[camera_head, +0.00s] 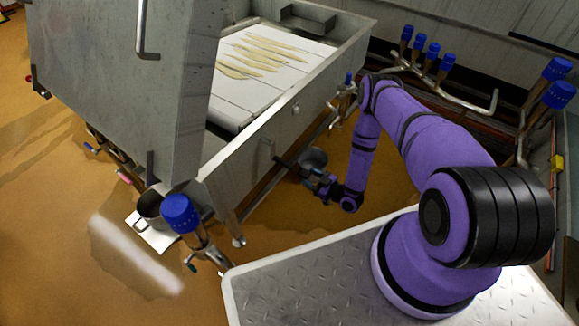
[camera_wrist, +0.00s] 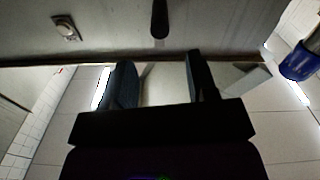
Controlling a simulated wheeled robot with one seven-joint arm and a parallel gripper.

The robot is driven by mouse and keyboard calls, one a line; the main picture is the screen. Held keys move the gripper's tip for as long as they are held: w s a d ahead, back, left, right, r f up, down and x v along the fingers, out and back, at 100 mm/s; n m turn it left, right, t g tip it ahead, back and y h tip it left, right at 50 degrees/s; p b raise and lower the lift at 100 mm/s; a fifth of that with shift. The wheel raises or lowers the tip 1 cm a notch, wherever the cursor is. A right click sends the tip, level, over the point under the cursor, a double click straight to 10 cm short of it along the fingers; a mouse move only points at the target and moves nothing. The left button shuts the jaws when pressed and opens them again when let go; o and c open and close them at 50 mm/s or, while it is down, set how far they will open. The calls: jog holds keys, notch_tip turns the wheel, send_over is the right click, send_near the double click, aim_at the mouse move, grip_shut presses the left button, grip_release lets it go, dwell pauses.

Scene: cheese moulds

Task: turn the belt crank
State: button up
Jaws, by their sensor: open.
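The belt trough (camera_head: 245,155) is a long grey metal vat with a pale belt (camera_head: 270,75) inside. A dark rounded bar (camera_wrist: 159,18), possibly the crank's handle, lies beyond the fingertips, roughly in line with the gap.
A tall grey metal cabinet (camera_head: 120,80) stands at the left. A blue-capped pipe (camera_head: 181,214) rises near a steel pot (camera_head: 150,207). More blue-capped pipes (camera_head: 432,50) stand at the back right. Pale strips (camera_head: 262,55) lie on the belt. The wet brown floor (camera_head: 60,230) is open at left.

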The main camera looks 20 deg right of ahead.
aim_at(290, 166)
jog(key=x, duration=1)
jog(key=shift+w, duration=0.15)
grip_shut()
